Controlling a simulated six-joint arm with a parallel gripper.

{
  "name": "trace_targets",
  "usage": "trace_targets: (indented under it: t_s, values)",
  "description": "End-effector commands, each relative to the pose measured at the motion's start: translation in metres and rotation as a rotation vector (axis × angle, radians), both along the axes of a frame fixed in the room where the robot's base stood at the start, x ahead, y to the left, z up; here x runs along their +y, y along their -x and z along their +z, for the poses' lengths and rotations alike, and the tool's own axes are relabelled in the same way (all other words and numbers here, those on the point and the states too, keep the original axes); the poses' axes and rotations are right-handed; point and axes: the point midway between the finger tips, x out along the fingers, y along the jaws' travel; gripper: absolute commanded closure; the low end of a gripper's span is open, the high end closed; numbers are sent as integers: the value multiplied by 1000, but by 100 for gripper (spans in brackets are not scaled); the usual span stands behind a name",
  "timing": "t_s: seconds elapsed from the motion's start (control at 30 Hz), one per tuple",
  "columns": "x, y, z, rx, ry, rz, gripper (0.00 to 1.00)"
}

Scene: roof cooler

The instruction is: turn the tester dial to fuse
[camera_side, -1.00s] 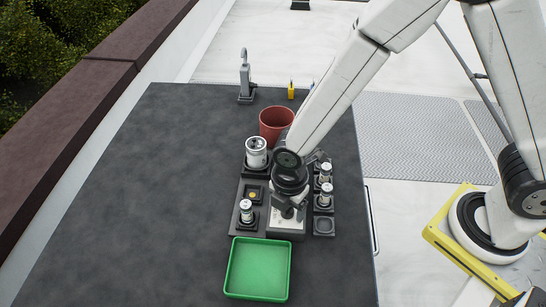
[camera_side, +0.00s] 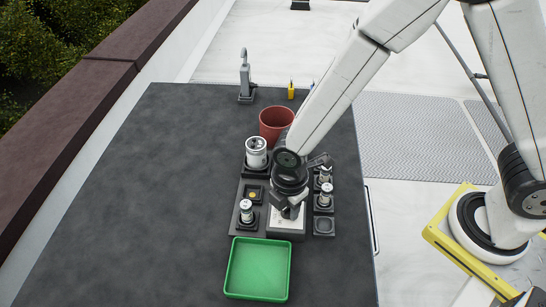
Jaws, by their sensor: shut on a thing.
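The tester (camera_side: 286,234) is a small box with a pale top, standing near the front of the dark work surface behind the green tray. My gripper (camera_side: 289,211) points down over its top, shut on the tester dial. The dial itself is hidden by the fingers and wrist, so its pointer and any markings cannot be read.
A green tray (camera_side: 258,268) lies in front. Small silver cylinders stand in holders at left (camera_side: 246,211) and right (camera_side: 326,194). A larger white can (camera_side: 256,152) and red bin (camera_side: 276,122) stand behind. The left of the dark table (camera_side: 150,190) is clear.

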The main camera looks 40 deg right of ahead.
Motion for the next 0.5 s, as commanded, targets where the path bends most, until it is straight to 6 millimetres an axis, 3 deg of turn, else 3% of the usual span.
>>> trace_targets:
  t_s: [0.5]
  values:
    - [1, 0, 0, -2, -2, -366, 100]
